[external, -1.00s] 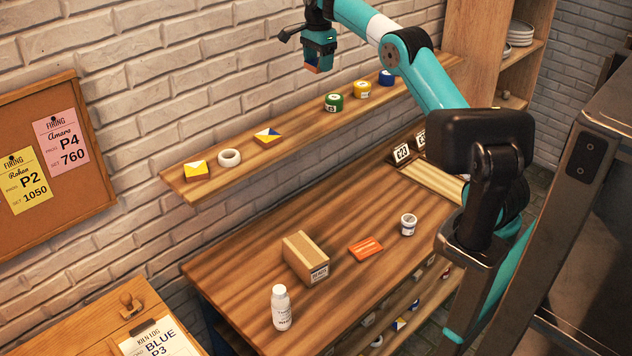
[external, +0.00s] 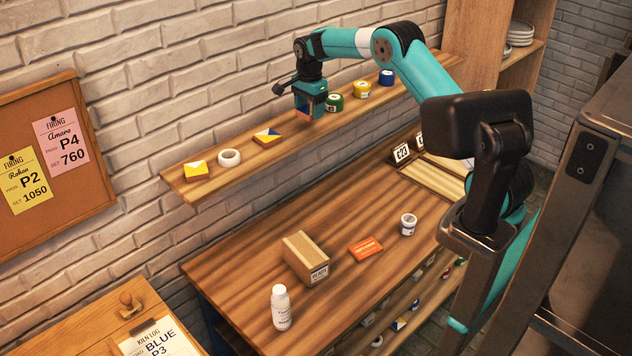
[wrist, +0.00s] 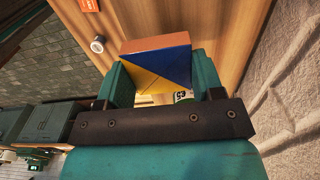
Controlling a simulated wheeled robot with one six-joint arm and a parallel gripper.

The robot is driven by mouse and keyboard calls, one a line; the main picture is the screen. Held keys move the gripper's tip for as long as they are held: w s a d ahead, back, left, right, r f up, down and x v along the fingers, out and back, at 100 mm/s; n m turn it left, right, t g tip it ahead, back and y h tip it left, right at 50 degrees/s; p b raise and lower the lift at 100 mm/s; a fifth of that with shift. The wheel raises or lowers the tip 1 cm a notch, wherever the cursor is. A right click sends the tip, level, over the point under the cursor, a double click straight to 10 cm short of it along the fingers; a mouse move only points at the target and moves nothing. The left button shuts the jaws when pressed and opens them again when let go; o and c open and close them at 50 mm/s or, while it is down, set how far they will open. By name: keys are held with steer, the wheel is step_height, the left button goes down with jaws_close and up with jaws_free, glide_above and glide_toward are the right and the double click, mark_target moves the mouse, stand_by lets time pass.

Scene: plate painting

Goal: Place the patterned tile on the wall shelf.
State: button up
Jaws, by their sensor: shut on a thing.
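My gripper (external: 311,110) is shut on a patterned tile (wrist: 157,63). The tile's face is blue and yellow in triangles, with an orange-brown edge, in the wrist view. In the external view the gripper is at the wall shelf (external: 248,151), between a blue, white and yellow tile (external: 267,137) on its left and a green jar (external: 334,103) on its right. The held tile is mostly hidden by the fingers there. I cannot tell whether it touches the shelf. The green jar also shows behind the tile in the wrist view (wrist: 183,96).
Also on the shelf are a yellow-white tile (external: 195,170), a white tape roll (external: 229,158), a yellow jar (external: 362,89) and a blue jar (external: 386,78). The workbench (external: 235,260) below holds a box (external: 305,258), an orange packet (external: 366,249), a white jar (external: 408,225) and a bottle (external: 281,307).

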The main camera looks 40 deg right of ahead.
mark_target(310, 128)
steer(key=shift+f+p, duration=0.6)
steer(key=shift+f, duration=1.4)
steer(key=shift+f, duration=0.1)
steer(key=o, duration=1)
